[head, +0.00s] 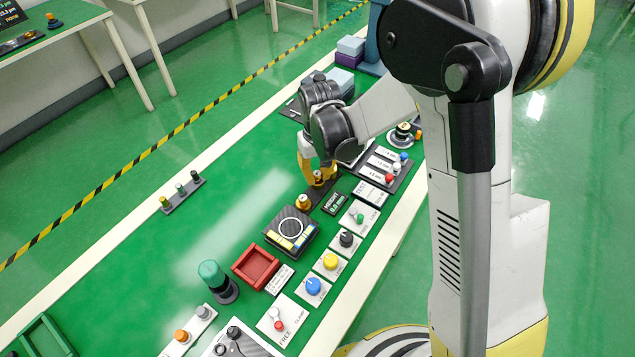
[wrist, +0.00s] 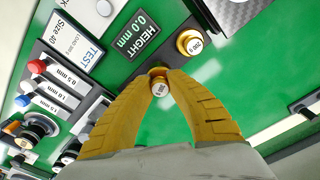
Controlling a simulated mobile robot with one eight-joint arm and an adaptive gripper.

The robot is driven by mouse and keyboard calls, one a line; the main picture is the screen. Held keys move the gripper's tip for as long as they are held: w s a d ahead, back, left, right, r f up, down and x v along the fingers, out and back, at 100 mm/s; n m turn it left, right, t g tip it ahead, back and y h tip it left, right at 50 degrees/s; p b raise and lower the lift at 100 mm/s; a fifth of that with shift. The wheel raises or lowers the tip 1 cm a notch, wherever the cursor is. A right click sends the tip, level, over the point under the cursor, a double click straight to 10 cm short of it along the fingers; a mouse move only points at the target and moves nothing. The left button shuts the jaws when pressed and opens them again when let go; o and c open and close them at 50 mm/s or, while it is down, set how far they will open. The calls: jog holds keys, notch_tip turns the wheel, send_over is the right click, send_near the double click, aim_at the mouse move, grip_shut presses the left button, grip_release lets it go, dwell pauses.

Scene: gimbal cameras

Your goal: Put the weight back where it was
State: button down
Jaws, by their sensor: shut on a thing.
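My gripper (head: 317,178) has its yellow fingers closed on a small brass weight (wrist: 159,87) with a label too small to read surely. In the head view the held weight (head: 318,179) is partly hidden by the fingers. A second brass weight (head: 303,203), apparently labelled 200 g, stands just beyond the fingertips and also shows in the wrist view (wrist: 190,42). A dark strip (head: 329,188) lies at the weights. I cannot tell whether the held weight touches it or hangs slightly above it.
A black HEIGHT display (head: 335,203) reading 0.0 mm is close by the weights. A square device with a ring (head: 291,229), a red tray (head: 256,266) and several knob panels stand toward the front. The green table's left middle is mostly clear.

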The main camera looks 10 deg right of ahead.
notch_tip(320, 180, down, 3)
jog(key=shift+r+b, duration=0.2)
jog(key=shift+b, duration=0.2)
jog(key=shift+r, duration=0.15)
jog(key=c, duration=1.8)
grip_release()
jog(key=shift+f, duration=0.2)
jog(key=o, duration=0.4)
